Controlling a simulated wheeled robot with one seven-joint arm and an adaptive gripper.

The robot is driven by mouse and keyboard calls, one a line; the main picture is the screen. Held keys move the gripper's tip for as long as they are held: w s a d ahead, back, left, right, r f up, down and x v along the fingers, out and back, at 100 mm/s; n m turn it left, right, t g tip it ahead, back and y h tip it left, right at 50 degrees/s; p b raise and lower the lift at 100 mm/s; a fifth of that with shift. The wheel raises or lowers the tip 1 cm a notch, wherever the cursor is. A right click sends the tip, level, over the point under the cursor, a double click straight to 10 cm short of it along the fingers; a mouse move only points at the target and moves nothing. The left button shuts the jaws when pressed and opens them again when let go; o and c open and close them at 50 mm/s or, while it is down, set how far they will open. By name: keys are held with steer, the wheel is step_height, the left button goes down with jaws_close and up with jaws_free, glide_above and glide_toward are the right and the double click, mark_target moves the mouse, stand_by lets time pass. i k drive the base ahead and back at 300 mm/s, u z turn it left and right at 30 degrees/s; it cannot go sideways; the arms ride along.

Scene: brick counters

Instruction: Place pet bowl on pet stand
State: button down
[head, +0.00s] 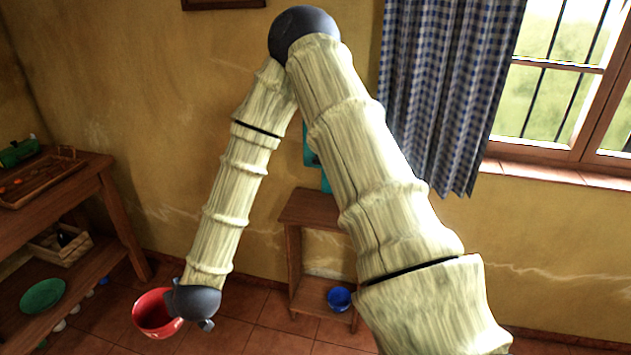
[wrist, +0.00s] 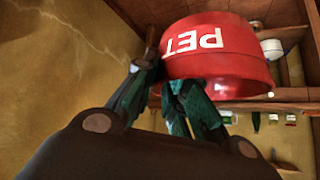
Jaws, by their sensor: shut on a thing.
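The red pet bowl (head: 153,317) is at the lower left of the head view, at the end of my arm and seemingly above the tiled floor. In the wrist view the bowl (wrist: 215,50) shows white "PET" lettering, upside down in the picture. My gripper (wrist: 163,82) is shut on its wall near the rim, with the dark green fingers at the bowl's edge. In the head view my gripper (head: 186,303) is mostly hidden by its dark housing. A small wooden stand (head: 312,208) with a lower shelf is against the wall; I cannot tell if it is the pet stand.
A small blue bowl (head: 340,298) sits on that stand's lower shelf. A wooden table (head: 95,168) on the left bears a tray (head: 40,180), with a green plate (head: 43,295) and a crate (head: 62,243) on its lower shelf. Tiled floor (head: 280,343) is clear between.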

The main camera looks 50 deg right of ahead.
mark_target(327, 211)
steer(key=z, duration=0.55)
steer(key=i, duration=1.05)
steer(key=z, duration=1.15)
steer(key=i, duration=0.45)
steer(key=z, duration=0.35)
